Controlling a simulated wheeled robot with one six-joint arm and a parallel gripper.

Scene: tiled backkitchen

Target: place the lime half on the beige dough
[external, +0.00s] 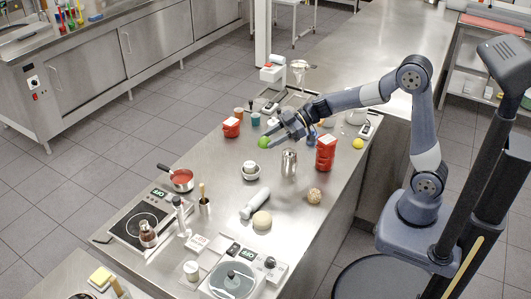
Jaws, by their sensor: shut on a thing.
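The lime half (264,142) is a small green shape at the tips of my gripper (272,139). My gripper is shut on it, over the far part of the steel counter; the fingers hide part of it, and I cannot tell its height above the counter. The beige dough (262,220) is a smooth round lump on the near part of the counter, well below the gripper in the picture. Nothing shows on top of it.
A pale roller (255,203) lies beside the dough. A speckled ball (314,196), a steel shaker (289,163), a white cup (250,171) and a red canister (326,153) stand between gripper and dough. A scale (232,280) and hotplate (142,213) are nearer.

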